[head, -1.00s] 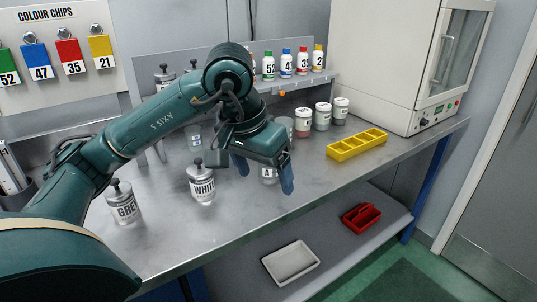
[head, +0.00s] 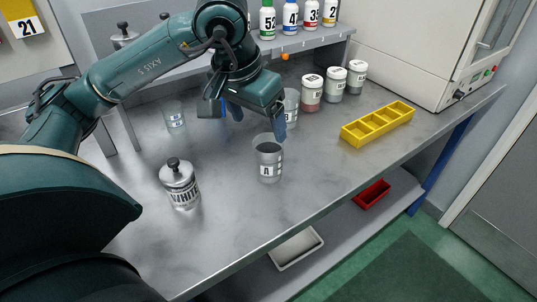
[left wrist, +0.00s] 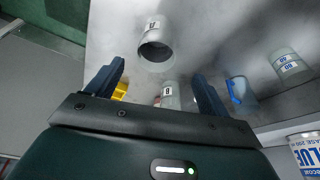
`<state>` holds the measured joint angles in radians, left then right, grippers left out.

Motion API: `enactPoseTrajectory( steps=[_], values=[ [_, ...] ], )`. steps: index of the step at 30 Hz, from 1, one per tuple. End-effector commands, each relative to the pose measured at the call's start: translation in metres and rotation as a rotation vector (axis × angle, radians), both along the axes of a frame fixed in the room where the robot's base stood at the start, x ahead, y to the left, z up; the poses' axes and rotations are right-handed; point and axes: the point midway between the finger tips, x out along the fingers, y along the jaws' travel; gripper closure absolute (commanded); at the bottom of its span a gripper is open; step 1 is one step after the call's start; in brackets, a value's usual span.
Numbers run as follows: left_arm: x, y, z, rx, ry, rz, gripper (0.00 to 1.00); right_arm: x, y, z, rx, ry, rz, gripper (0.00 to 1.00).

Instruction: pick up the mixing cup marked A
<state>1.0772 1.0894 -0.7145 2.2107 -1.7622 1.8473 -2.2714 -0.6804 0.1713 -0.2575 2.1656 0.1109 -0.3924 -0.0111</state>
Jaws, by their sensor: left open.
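The mixing cup marked A (head: 268,161) is a clear grey, open-topped cup standing upright on the metal bench in the head view. In the left wrist view the same cup (left wrist: 155,48) shows at the top, beyond the fingertips, with its label upside down. My left gripper (head: 258,118) is open and empty, above and behind the cup in the head view, with its blue fingers pointing down. In the left wrist view my left gripper (left wrist: 158,72) has its two fingers spread wide, with the cup apart from them. My right gripper is not in view.
Another cup (head: 291,108) stands partly behind my gripper, and one more (head: 174,114) to the left. A WHITE jar (head: 180,186) is front left. Lidded jars (head: 334,85) and a yellow divided tray (head: 378,124) stand right. The bench right of the cup is clear.

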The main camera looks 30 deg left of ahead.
Motion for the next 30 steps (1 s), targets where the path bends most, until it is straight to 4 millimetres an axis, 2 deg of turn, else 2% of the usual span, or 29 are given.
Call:
enactPoseTrajectory(
  steps=[3, 9, 14, 24, 30],
  values=[
    [0.006, 0.0, -0.026, 0.0, 0.008, 0.002, 0.2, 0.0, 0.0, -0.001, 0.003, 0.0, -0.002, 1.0],
    [0.016, -0.002, -0.054, -0.001, 0.004, 0.001, 0.2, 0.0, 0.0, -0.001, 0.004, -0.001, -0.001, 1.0],
    [0.019, -0.002, -0.062, 0.0, 0.002, 0.001, 0.2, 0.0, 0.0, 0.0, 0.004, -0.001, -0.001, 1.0],
    [0.03, -0.008, -0.105, 0.0, 0.003, 0.001, 0.2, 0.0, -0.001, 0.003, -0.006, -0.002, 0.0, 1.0],
    [0.032, -0.009, -0.11, 0.0, 0.0, 0.0, 0.2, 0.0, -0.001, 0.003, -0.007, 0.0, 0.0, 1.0]
  ],
)
